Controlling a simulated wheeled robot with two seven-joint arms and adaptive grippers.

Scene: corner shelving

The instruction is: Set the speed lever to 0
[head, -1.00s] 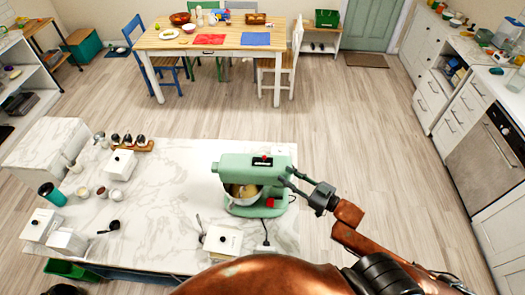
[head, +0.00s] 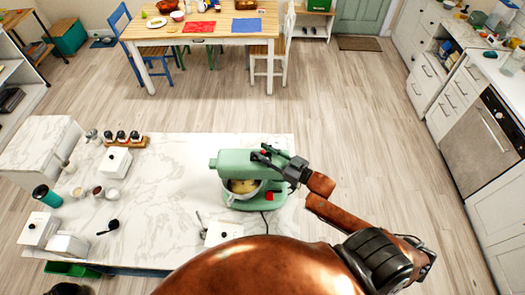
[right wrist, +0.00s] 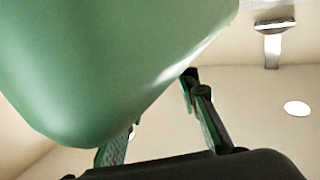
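The green stand mixer (head: 238,162) stands on the marble-topped island, with a bowl (head: 240,190) holding pale contents under its head. A small red part (head: 264,153) shows on top of the mixer head, partly hidden by my right gripper (head: 268,155). Another red part (head: 269,195) is low on the mixer's side. I cannot make out the speed lever or its setting. My right gripper is at the right end of the mixer head, its fingers spread apart. In the right wrist view, the green mixer body (right wrist: 110,60) fills the upper left, close to the open fingers (right wrist: 155,130). My left gripper is not in view.
A white lidded canister (head: 222,233) stands in front of the mixer. More canisters, cups and a black ladle (head: 110,227) are on the island's left. A dining table (head: 205,28) stands beyond open floor; counters line the right wall.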

